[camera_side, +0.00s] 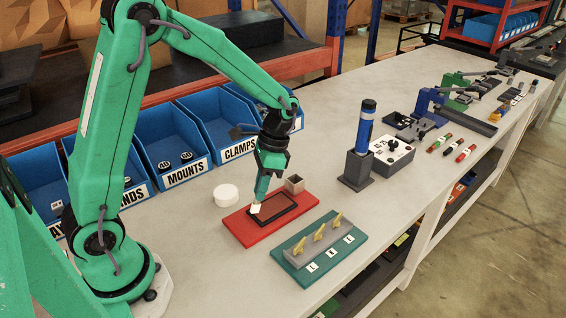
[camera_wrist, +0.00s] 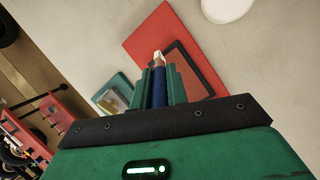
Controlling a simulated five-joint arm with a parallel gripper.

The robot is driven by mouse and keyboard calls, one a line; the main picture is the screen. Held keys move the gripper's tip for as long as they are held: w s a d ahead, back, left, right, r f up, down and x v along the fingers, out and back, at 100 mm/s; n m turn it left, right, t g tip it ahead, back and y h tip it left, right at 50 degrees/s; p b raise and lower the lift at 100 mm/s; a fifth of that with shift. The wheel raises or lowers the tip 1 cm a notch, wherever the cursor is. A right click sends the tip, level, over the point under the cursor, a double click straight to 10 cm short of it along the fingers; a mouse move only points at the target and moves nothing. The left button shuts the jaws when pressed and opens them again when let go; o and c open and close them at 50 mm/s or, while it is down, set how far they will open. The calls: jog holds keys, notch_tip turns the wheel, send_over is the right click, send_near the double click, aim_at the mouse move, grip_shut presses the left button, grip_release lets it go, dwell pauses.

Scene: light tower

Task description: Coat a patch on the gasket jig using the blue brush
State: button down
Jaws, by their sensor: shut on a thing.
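The gasket jig is a red plate (camera_side: 240,230) with a black rectangular frame (camera_side: 284,218) on it; its red plate also shows in the wrist view (camera_wrist: 148,42). My gripper (camera_side: 262,188) is above the left part of the frame, pointing down. In the wrist view its green fingers (camera_wrist: 159,84) are shut on the blue brush (camera_wrist: 159,92). The brush's pale tip (camera_side: 256,208) is at the frame's left corner in the side view. I cannot tell whether it touches the surface. No coated patch can be made out.
A small grey square holder (camera_side: 294,184) stands at the jig's back corner. A white round puck (camera_side: 226,195) lies left. A teal plate with brass pieces (camera_side: 318,250) lies in front. Blue bins (camera_side: 172,145) line the back; a blue cylinder (camera_side: 365,128) stands right.

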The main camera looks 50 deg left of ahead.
jog(key=shift+w+f, duration=0.3)
jog(key=shift+w, duration=0.2)
jog(key=shift+w+f, duration=0.25)
jog(key=shift+w, duration=4.5)
jog(key=shift+s, duration=5.2)
jog(key=shift+r, duration=4.05)
jog(key=shift+s+f, duration=0.1)
